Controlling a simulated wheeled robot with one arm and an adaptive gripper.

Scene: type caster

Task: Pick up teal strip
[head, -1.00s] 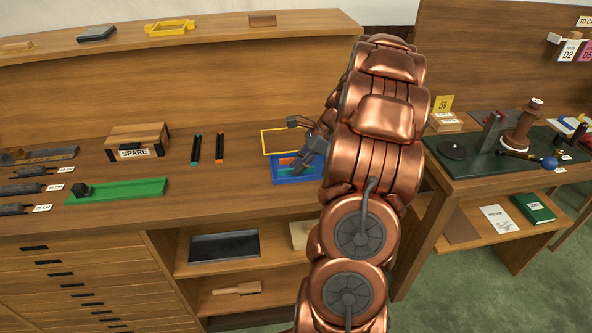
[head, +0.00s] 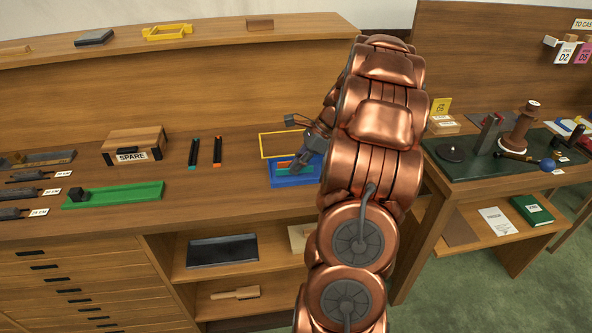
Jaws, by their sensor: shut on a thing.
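A small blue tray (head: 291,183) sits on the wooden counter, left of my copper arm. A teal strip (head: 283,164) shows small at the tray, at my gripper's fingers. My gripper (head: 298,166) is low over the tray and shut on the teal strip; the arm and fingers hide much of the grip. I cannot tell whether the strip is clear of the tray floor. An orange piece also shows in the tray, partly hidden.
A yellow frame (head: 281,145) lies just behind the tray. Two dark sticks, one teal-ended (head: 193,153) and one orange-ended (head: 217,152), lie left of it. A green tray (head: 125,196) and a SPARE box (head: 133,147) stand farther left. Bare counter lies between.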

